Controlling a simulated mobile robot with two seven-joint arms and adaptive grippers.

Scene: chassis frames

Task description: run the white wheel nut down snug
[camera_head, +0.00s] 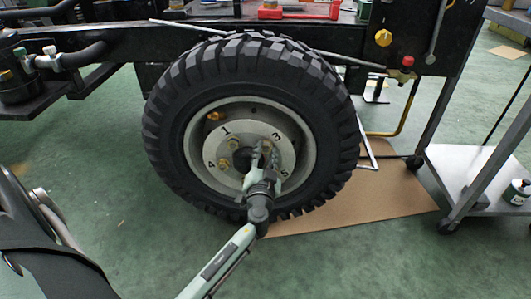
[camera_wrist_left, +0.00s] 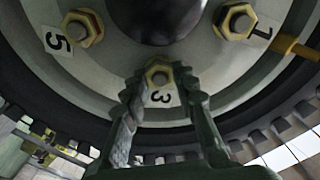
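The wheel (camera_head: 168,140) stands upright with a knobbly black tyre and a pale hub; numbers 1, 3, 4 and 5 mark wheel nuts. My left gripper (camera_head: 265,150) is at the hub by number 3. In the left wrist view, its fingers (camera_wrist_left: 159,82) stand close on both sides of the nut at 3 (camera_wrist_left: 158,74) and appear to touch its flanks. That nut looks pale brass; I see no clearly white nut. Brass nuts show at 5 (camera_wrist_left: 82,28) and 1 (camera_wrist_left: 235,21). In the head view, the gripper partly hides the nut at 3. My right gripper is out of view.
A dark chassis rail (camera_head: 290,42) runs above the wheel. A brown mat (camera_head: 385,200) lies on the green floor behind and right of it. A grey wheeled trolley (camera_head: 472,180) stands at the right. An orange-gold fitting (camera_head: 214,116) sticks out at the rim's upper left.

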